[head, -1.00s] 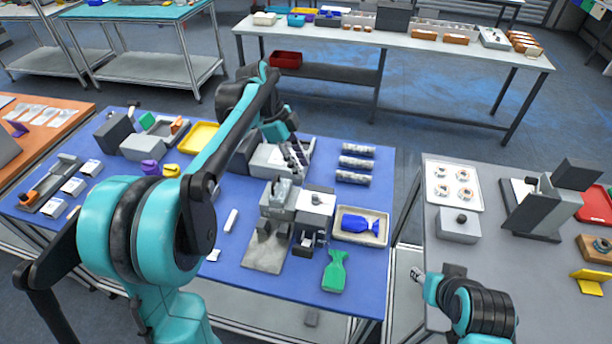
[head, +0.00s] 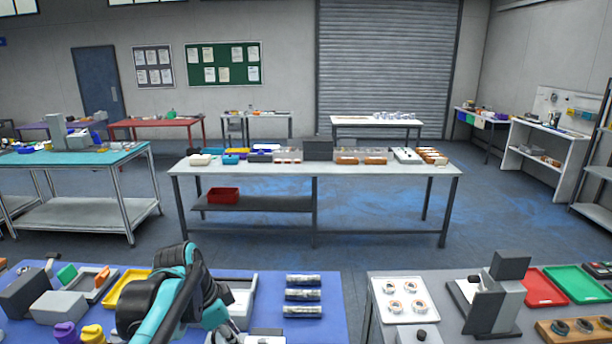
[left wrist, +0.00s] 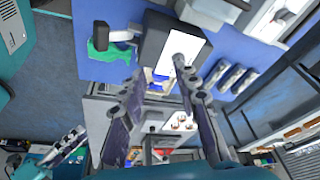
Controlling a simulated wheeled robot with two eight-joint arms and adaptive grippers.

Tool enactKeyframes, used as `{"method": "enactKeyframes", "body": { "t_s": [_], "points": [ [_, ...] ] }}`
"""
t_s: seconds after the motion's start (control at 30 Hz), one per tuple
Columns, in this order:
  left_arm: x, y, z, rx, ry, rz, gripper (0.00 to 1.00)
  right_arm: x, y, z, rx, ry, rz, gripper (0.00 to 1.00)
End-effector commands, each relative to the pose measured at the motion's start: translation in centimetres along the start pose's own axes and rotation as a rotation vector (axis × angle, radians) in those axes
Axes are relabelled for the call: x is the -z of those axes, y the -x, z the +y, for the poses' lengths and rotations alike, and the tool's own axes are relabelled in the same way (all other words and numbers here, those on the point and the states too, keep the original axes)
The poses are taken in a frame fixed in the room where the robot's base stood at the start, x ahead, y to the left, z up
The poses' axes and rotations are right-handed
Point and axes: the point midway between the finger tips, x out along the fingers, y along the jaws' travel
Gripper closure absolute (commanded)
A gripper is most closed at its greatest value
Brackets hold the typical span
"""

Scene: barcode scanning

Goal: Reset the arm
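My left arm rises from the bottom edge of the head view, bent over the blue table (head: 350,325); its fingers are cut off or hidden there. In the left wrist view my left gripper (left wrist: 159,68) has its two dark fingers spread apart, with nothing held between them.
A grey table (head: 385,335) to the right holds a white tray of round parts (head: 404,312) and a grey stand (head: 493,300). A gap separates the tables. A long white table (head: 320,170) stands farther back.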

Motion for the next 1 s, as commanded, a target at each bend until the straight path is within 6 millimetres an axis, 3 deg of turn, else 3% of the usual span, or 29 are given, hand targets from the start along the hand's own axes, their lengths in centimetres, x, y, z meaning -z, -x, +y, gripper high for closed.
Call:
{"method": "enactKeyframes", "body": {
  "t_s": [0.03, 0.2, 0.4, 0.6, 1.0],
  "points": [
    [-1.2, -0.9, 1.8, 0.047, 0.089, -0.002, 0.69, -0.6, -0.8, 0.0, 0.0, 0.0, 0.0, 0.6],
    [-5.1, -3.1, 6.2, 0.217, 0.43, 0.042, 0.69, -1.6, -2.2, 0.0, 0.0, 0.0, 0.0, 0.6],
    [-9.2, -6.4, 10.1, 0.364, 0.756, 0.165, 0.69, -2.5, -3.5, 0.0, 0.0, 0.0, 0.0, 0.6],
    [-11.2, -8.3, 11.5, 0.421, 0.916, 0.256, 0.69, -2.8, -4.0, 0.0, 0.0, 0.0, 0.0, 0.6],
    [-11.3, -8.4, 11.6, 0.426, 0.933, 0.266, 0.69, -2.8, -4.0, 0.0, 0.0, 0.0, 0.0, 0.6]
  ]
}}
